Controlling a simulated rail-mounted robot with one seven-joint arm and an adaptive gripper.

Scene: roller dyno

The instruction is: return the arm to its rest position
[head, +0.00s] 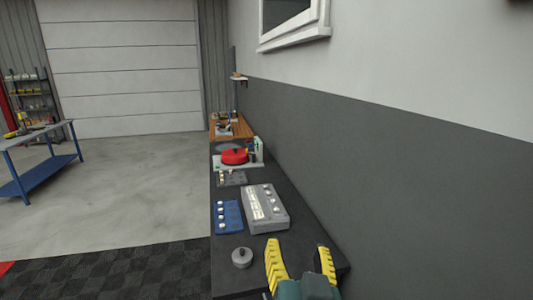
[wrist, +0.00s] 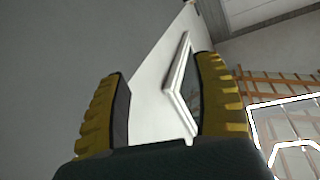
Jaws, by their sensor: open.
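My gripper (head: 299,266) shows at the bottom of the head view, over the near right part of the dark bench. Its two yellow ribbed fingers point up and stand well apart, with nothing between them. In the wrist view my gripper (wrist: 163,105) is also open and empty. The wrist camera looks towards the wall and a white-framed window (wrist: 181,90), not at the bench top.
The dark bench (head: 290,258) runs along the grey wall. On it are a round grey knobbed piece (head: 242,258), a blue tray (head: 228,217), a grey box (head: 265,208) and a red round device (head: 234,156). A blue table (head: 40,165) stands at left. The floor between is clear.

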